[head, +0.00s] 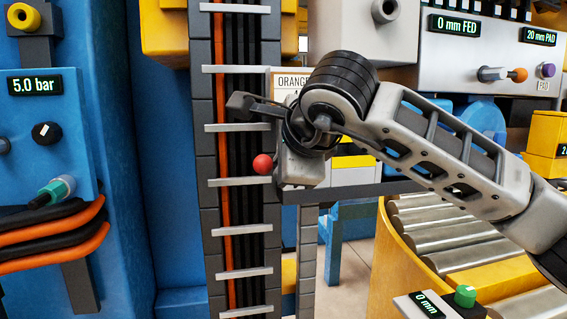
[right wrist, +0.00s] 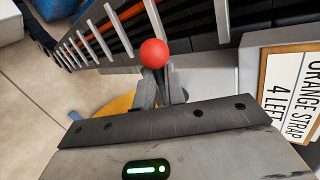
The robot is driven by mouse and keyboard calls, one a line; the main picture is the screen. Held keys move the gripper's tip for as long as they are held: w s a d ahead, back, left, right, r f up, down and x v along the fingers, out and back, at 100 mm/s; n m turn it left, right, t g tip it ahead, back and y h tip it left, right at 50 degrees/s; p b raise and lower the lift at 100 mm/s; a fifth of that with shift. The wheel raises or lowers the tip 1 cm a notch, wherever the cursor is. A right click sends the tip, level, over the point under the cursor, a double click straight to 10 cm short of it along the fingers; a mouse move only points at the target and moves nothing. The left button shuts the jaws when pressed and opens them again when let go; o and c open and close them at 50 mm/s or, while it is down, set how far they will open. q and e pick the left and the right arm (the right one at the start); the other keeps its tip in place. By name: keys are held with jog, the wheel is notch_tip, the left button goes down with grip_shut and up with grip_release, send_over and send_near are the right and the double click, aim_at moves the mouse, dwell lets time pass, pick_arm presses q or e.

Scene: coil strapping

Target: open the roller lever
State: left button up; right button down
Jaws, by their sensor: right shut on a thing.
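A red ball knob (head: 262,164) shows in front of the dark vertical strap guide, left of my right gripper. I take it as the end of the roller lever; its shaft is mostly hidden. In the right wrist view the red knob (right wrist: 153,52) stands just beyond the fingertips. My right gripper (head: 276,166) reaches in from the right. Its dark fingers, also in the right wrist view (right wrist: 160,88), are shut on the lever just below the knob. My left gripper is not in view.
The strap guide (head: 202,135) with pale crossbars runs vertically behind the knob. An orange strap sign (right wrist: 292,95) is close beside my gripper. A blue pressure panel (head: 75,95) stands at left. A roller conveyor (head: 470,255) with a yellow side lies below my right arm.

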jog(key=c, duration=1.5)
grip_release()
jog(key=b+v, duration=0.2)
jog(key=v, duration=1.4)
jog(key=shift+w, duration=0.1)
